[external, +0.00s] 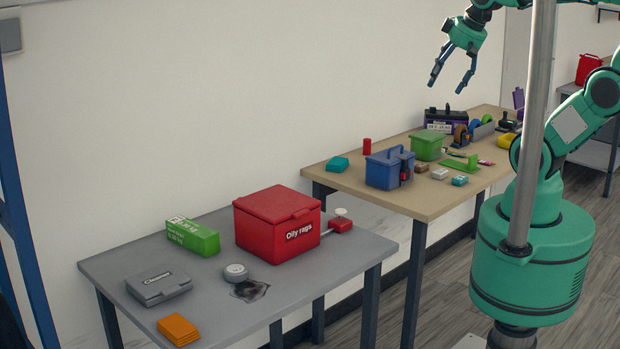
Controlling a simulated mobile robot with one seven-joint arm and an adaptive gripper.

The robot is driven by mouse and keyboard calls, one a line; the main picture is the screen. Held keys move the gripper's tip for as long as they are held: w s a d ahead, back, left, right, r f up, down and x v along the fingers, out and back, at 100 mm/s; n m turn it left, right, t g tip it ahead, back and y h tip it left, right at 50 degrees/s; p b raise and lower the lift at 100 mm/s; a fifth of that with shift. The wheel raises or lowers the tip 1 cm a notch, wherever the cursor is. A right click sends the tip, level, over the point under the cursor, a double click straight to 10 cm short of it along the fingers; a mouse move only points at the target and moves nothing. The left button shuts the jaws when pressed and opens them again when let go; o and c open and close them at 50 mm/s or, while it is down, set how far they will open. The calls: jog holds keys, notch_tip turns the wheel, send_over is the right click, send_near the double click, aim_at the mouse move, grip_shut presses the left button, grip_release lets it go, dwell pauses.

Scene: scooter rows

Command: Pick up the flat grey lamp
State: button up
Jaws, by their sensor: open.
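A small round grey disc (235,272), which looks like the flat grey lamp, lies on the grey table in front of the red box. It is close to a dark stain on the tabletop. My gripper (447,88) is open and empty, with its fingers pointing down. It is high in the air at the upper right, well above the table tops and far from the disc.
On the grey table (330,262) are a red "Oily rags" box (277,219), a green carton (192,236), a grey case (158,288) and orange cloths (178,329). A wooden table (340,182) behind holds a blue caddy (388,170) and a green bin (427,147). A metal pole (537,110) stands before my arm.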

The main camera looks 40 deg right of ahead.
jog(key=w+a+m+g, duration=0.1)
jog(key=w+a+g, duration=0.1)
jog(key=w+a, duration=1)
jog(key=w+a+f+m+g, duration=0.15)
jog(key=w+a+f, duration=0.45)
jog(key=w+a, duration=0.7)
jog(key=a+f+m+g+p, duration=0.1)
jog(key=a+f+m+g, duration=0.1)
jog(key=a+f, duration=2.6)
jog(key=a+m, duration=0.1)
jog(key=a, duration=0.3)
jog(key=shift+w+f, duration=0.15)
jog(key=shift+w, duration=0.05)
send_over(236, 268)
jog(key=shift+f+b, duration=0.3)
jog(key=shift+f, duration=4.05)
jog(key=shift+f, duration=0.1)
